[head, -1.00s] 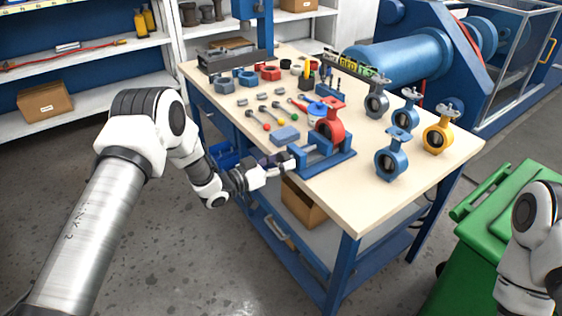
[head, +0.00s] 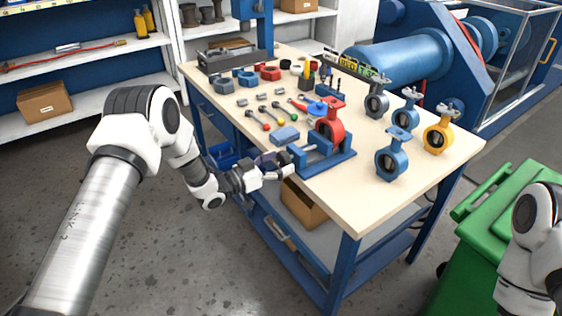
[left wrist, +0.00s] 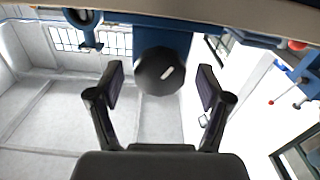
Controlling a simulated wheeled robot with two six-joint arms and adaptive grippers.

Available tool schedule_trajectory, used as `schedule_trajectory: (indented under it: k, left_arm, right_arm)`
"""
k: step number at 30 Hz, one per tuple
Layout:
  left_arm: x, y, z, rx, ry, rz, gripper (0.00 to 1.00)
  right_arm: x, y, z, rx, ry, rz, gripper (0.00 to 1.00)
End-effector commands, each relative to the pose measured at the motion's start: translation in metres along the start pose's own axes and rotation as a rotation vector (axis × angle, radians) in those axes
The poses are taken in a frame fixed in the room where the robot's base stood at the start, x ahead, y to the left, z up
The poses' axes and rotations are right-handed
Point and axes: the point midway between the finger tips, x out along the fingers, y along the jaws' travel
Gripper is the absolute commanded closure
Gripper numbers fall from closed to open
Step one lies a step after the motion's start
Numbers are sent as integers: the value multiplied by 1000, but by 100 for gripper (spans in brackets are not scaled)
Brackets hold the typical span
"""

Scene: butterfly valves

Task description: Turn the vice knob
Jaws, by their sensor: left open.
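The blue vice (head: 337,164) sits at the near left edge of the workbench, with a red butterfly valve (head: 330,124) at it. The vice knob (left wrist: 160,72) is a dark, many-sided knob with a pale slot or mark on its face. In the left wrist view it shows between the two finger tips, with gaps on both sides. My left gripper (head: 283,165) is open beside the vice's left end, and it also shows in the left wrist view (left wrist: 160,84). I see no finger contact with the knob. My right gripper is out of view.
The workbench (head: 375,210) carries several blue valves (head: 390,160), a yellow valve (head: 438,136) and small tools. A light-blue block (head: 284,136) lies near the vice. A cardboard box (head: 303,205) is on the lower shelf. A green bin (head: 500,215) stands at the right.

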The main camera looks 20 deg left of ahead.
Motion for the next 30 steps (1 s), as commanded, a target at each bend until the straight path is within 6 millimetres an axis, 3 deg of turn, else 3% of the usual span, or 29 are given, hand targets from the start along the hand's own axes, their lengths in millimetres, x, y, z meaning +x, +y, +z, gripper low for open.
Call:
schedule_trajectory:
  k: [9,13,18,30]
  left_arm:
    - [-76,-2,0,-5,3,-7,22]
    - [-101,-2,-1,-4,3,-5,22]
    - [-112,0,0,-1,2,-1,22]
    - [-111,0,0,-1,1,-1,22]
  right_arm:
    - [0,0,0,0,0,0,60]
    - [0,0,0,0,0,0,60]
    - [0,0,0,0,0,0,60]
    - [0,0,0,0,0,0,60]
